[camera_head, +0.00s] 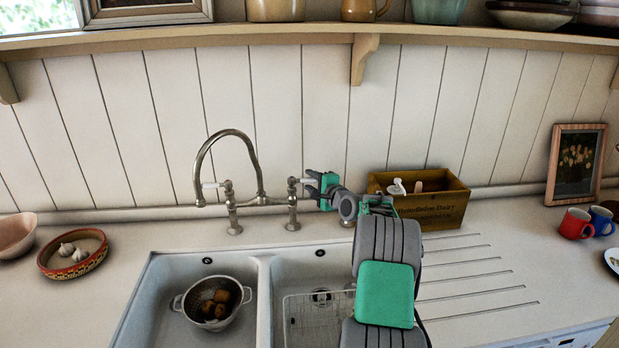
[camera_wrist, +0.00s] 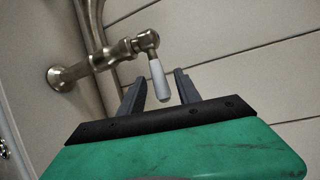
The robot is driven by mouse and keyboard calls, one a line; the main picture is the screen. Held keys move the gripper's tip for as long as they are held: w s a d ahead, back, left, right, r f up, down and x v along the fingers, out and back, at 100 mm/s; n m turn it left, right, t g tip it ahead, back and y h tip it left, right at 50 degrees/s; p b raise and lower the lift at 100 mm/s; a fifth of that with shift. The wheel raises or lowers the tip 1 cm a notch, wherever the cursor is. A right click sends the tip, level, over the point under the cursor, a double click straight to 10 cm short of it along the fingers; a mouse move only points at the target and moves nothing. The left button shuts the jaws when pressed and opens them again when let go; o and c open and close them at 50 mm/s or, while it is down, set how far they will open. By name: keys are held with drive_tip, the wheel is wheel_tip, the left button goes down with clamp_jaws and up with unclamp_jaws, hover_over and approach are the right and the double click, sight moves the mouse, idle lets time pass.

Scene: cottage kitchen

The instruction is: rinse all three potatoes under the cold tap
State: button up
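A bridge tap (camera_head: 262,196) with a tall curved spout stands behind the double sink (camera_head: 264,290). It has a white lever on each side; no water shows from the spout. My gripper (camera_head: 314,184) is at the right-hand lever (camera_head: 297,180). In the wrist view the white lever (camera_wrist: 160,80) lies between the two spread fingers, with gaps on both sides, so my gripper (camera_wrist: 158,90) looks open. A metal colander (camera_head: 178,303) stands in the left basin with brown potatoes (camera_head: 217,305) in it; they overlap, so I cannot count them surely.
A wire rack (camera_head: 300,312) is in the right basin. A wooden box (camera_head: 450,208) stands close behind my arm. A bowl of garlic (camera_head: 45,265) is at left; red (camera_head: 575,223) and blue (camera_head: 600,220) mugs are at right. A shelf (camera_head: 270,32) runs above. The ribbed drainer is clear.

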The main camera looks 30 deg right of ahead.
drive_tip(key=shift+w, duration=0.5)
drive_tip(key=shift+f, duration=0.1)
clamp_jaws()
drive_tip(key=shift+f, duration=0.1)
idle(0.9)
